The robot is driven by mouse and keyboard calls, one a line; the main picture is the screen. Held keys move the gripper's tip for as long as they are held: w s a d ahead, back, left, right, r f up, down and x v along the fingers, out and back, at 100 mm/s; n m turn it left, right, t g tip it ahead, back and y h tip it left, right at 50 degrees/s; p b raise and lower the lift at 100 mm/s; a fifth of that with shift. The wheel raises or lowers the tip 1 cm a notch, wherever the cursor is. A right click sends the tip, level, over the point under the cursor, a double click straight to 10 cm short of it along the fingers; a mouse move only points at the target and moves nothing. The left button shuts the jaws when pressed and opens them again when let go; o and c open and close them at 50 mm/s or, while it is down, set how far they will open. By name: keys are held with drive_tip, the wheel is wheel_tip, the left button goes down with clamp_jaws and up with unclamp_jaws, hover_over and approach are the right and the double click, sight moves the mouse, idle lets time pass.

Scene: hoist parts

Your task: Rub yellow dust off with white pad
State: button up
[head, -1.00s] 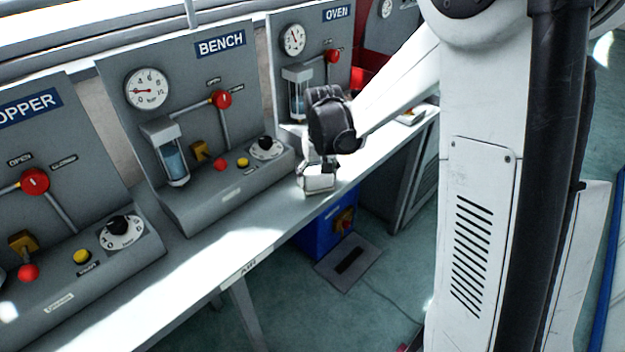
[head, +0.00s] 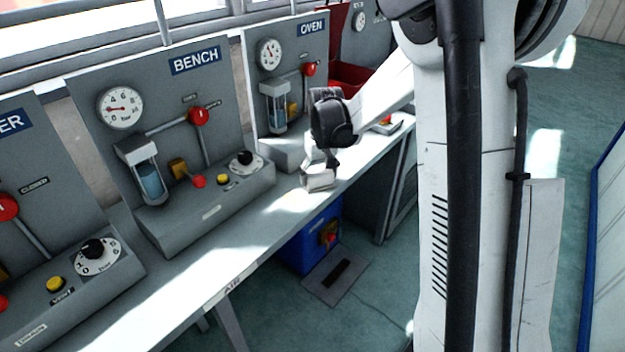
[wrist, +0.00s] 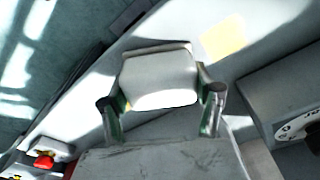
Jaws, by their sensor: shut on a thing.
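My gripper (wrist: 161,108) is shut on the white pad (wrist: 160,72), with a finger at each side of it in the wrist view. In the head view my gripper (head: 320,170) is low over the grey bench top, and the pad (head: 317,181) shows beneath it. I cannot tell whether the pad touches the bench. A pale yellow dust patch (wrist: 223,38) lies on the bench top just beyond the pad, to its upper right in the wrist view. The patch is not clear in the head view.
The BENCH panel (head: 190,100) and OVEN panel (head: 318,50), with levers and knobs, stand along the bench's back edge. The bench top (head: 215,255) is clear in front of them. A blue box (head: 308,240) stands on the floor below.

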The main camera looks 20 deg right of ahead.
sight(311, 176)
drive_tip(key=shift+w+d, duration=0.4)
drive_tip(key=shift+d, duration=0.3)
drive_tip(key=shift+w+d, duration=0.4)
drive_tip(key=shift+d, duration=0.3)
drive_tip(key=shift+w+d, duration=0.4)
drive_tip(key=shift+d, duration=0.3)
drive_tip(key=shift+w+d+f+b, duration=0.15)
drive_tip(key=shift+w+d, duration=0.4)
drive_tip(key=shift+d, duration=0.45)
drive_tip(key=shift+w+d+r+b, duration=0.15)
drive_tip(key=shift+w+d, duration=0.35)
drive_tip(key=shift+d, duration=0.55)
drive_tip(key=shift+w+d+f+b, duration=0.1)
drive_tip(key=shift+w+d+b, duration=0.1)
drive_tip(key=shift+w+d, duration=0.6)
drive_tip(key=shift+s+d, duration=0.2)
drive_tip(key=shift+s, duration=0.05)
